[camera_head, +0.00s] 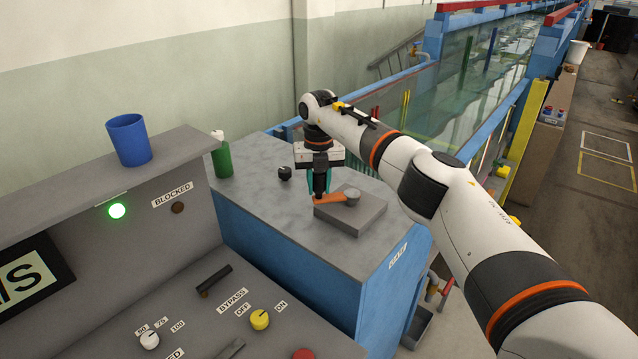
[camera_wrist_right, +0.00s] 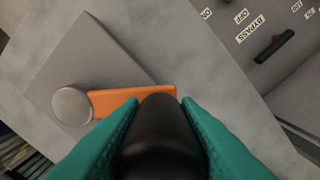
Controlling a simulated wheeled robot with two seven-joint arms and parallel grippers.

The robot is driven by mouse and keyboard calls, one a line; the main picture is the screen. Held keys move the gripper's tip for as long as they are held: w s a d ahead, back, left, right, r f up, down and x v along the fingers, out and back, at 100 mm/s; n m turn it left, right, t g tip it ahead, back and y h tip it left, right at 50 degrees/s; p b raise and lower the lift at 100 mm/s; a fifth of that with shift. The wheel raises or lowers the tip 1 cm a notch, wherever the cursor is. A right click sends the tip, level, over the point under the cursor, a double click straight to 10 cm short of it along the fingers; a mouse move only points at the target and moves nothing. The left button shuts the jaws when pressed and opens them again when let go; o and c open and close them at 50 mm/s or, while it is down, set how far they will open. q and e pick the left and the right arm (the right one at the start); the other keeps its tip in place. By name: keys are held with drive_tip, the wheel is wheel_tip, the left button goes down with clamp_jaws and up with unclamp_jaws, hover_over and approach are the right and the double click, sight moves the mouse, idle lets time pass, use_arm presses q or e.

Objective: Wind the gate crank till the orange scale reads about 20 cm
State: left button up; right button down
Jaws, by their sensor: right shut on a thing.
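The gate crank has an orange arm (camera_head: 330,200) running left from a round grey hub (camera_head: 351,195) on a grey block (camera_head: 362,216). In the wrist view the orange arm (camera_wrist_right: 130,100) points right from the hub (camera_wrist_right: 72,105). My right gripper (camera_head: 319,188) points down at the arm's outer end, its teal fingers (camera_wrist_right: 161,102) shut on the black crank handle (camera_wrist_right: 160,135), one on each side. I cannot make out an orange scale or its reading. My left gripper is out of view.
The block stands on a grey-topped blue cabinet (camera_head: 280,240). A black knob (camera_head: 285,173) and green bottle (camera_head: 221,157) are behind it. A control panel (camera_head: 200,330) with a lit green lamp (camera_head: 117,211) and blue cup (camera_head: 129,139) fills the left. The glass flume (camera_head: 460,85) runs behind.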

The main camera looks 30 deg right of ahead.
drive_tip(key=c, duration=1.1)
unclamp_jaws()
drive_tip(key=shift+w, duration=0.1)
drive_tip(key=shift+r+b, duration=0.4)
drive_tip(key=shift+r, duration=0.2)
wheel_tip(320, 180, up, 10)
drive_tip(key=shift+a+f+b, duration=0.1)
drive_tip(key=shift+b, duration=0.7)
drive_tip(key=shift+r, duration=0.55)
